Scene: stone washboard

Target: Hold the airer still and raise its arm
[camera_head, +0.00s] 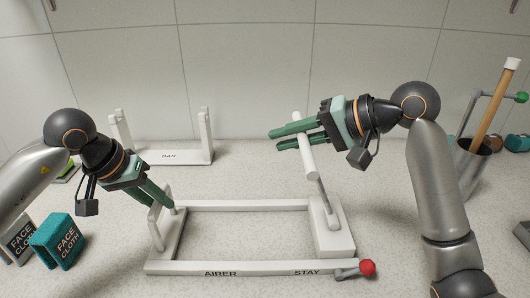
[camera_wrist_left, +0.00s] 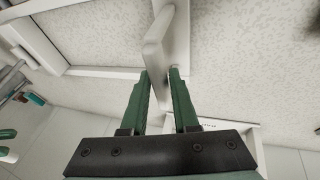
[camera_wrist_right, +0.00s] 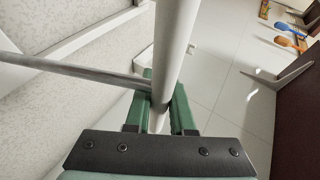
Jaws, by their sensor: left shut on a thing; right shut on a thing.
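The white airer (camera_head: 255,207) is a rectangular frame lying on the speckled counter, with "AIRER" and "STAY" on its front bar. My left gripper (camera_head: 168,203) is shut on the upright handle (camera_head: 155,228) at the airer's left end; the handle also shows between the fingers in the left wrist view (camera_wrist_left: 157,50). The airer's arm is a grey rod (camera_head: 323,195) rising from the block at the right end to a white crossbar (camera_head: 309,165). My right gripper (camera_head: 289,138) is shut on that crossbar, well above the counter; the bar crosses its fingers in the right wrist view (camera_wrist_right: 172,60).
A red-knobbed stay lever (camera_head: 367,268) sits at the airer's front right corner. A white rack (camera_head: 170,157) stands behind, near the tiled wall. A metal pot (camera_head: 470,165) with a wooden stick stands at right.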

